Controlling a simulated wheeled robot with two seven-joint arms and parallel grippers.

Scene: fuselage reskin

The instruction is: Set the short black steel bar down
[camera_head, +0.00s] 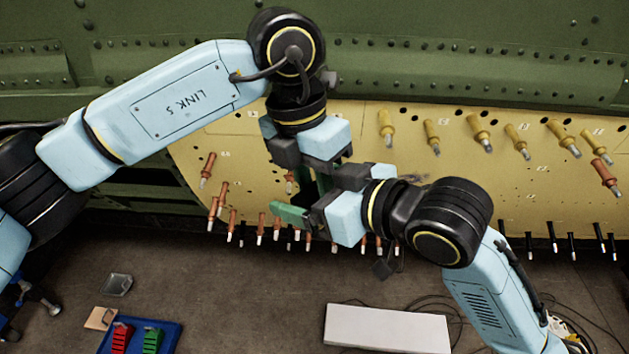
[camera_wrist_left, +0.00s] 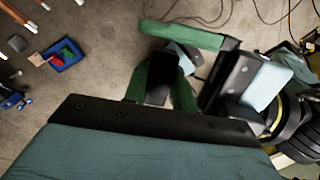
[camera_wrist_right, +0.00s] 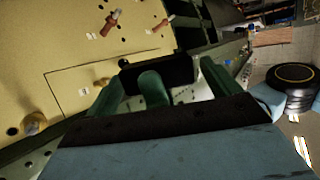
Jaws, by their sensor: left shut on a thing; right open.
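My left gripper (camera_head: 322,186) points down in front of the yellow panel. In the left wrist view its green fingers are shut on a dark block (camera_wrist_left: 159,88), which I take as the short black steel bar. In the head view the bar is largely hidden by the grippers. My right gripper (camera_head: 300,200) comes in from the right, close below the left one. It is open, with one green finger showing at lower left. In the right wrist view a green piece and a dark block (camera_wrist_right: 155,73) show between its spread fingers; contact cannot be told.
The yellow skin panel (camera_head: 400,170) carries several copper, yellow and black pins that stick out. A blue tray (camera_head: 168,346) with red and green pieces lies on the floor at lower left. A white slab (camera_head: 388,328) and cables lie at lower right. Bare floor lies between.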

